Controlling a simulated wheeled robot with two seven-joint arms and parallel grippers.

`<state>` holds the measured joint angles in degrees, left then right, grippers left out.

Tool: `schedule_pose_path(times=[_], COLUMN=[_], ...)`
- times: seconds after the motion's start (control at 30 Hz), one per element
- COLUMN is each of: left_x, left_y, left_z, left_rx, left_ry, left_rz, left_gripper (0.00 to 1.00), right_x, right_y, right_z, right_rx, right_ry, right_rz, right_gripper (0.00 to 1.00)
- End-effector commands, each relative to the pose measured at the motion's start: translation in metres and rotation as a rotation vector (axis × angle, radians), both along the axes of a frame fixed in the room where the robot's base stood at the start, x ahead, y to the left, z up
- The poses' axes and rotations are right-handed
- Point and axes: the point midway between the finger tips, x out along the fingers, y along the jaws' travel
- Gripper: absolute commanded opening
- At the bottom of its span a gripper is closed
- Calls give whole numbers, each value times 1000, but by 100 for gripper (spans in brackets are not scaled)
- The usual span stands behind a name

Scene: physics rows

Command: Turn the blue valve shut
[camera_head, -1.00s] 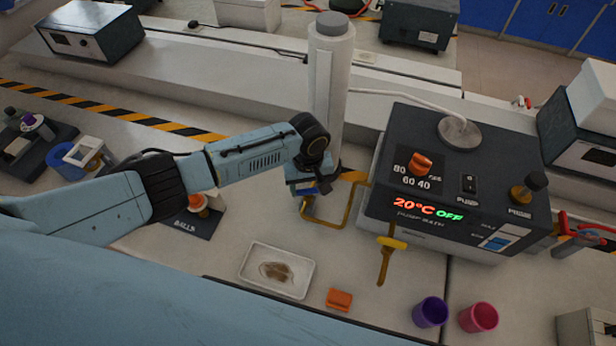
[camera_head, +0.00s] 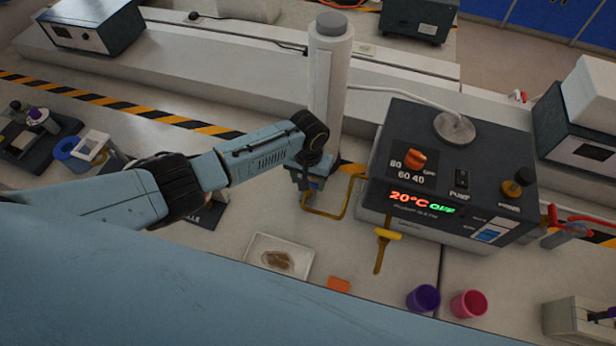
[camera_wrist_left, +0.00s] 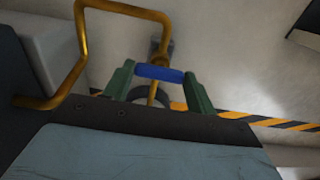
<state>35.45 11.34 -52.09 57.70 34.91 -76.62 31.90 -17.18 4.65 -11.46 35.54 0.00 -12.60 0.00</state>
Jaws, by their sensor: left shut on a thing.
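The blue valve handle (camera_wrist_left: 160,73) is a short blue bar in the left wrist view, on a brass pipe fitting. My left gripper (camera_wrist_left: 159,84) has its two green fingers against the ends of the bar and is shut on it. In the head view my left gripper (camera_head: 306,182) is at the foot of the white column, by the brass pipe loop; only a little of the blue handle shows there, and the arm hides the rest. My right gripper is not in view.
The dark water bath (camera_head: 450,170) stands right of the gripper, its display reading 20°C OFF. A yellow T-handle (camera_head: 387,235) sticks out at its front. The white column (camera_head: 329,85) rises behind the gripper. A white tray (camera_head: 252,272), an orange block (camera_head: 338,284) and two cups (camera_head: 424,298) stand nearer.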

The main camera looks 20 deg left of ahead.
Motion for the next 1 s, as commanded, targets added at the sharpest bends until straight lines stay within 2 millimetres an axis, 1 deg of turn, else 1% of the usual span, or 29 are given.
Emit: schedule_pose_path(times=[0.4, 0.43, 0.57, 0.87, 1.0], left_x=[1, 1, 1, 0, 1], left_y=[0, 0, 0, 0, -1], left_z=[0, 0, 0, 1, 11], left_rx=[1, 1, 1, 0, -1], left_ry=[-2, -2, -2, -1, -2], left_rz=[-9, -9, -8, -7, -8], left_gripper=[34, 60, 77, 78, 78], right_x=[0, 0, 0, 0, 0], right_y=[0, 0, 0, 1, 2], right_z=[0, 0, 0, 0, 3], right_rx=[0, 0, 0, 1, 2], right_ry=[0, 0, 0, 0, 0], right_rz=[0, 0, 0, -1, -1], right_gripper=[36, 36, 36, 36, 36])
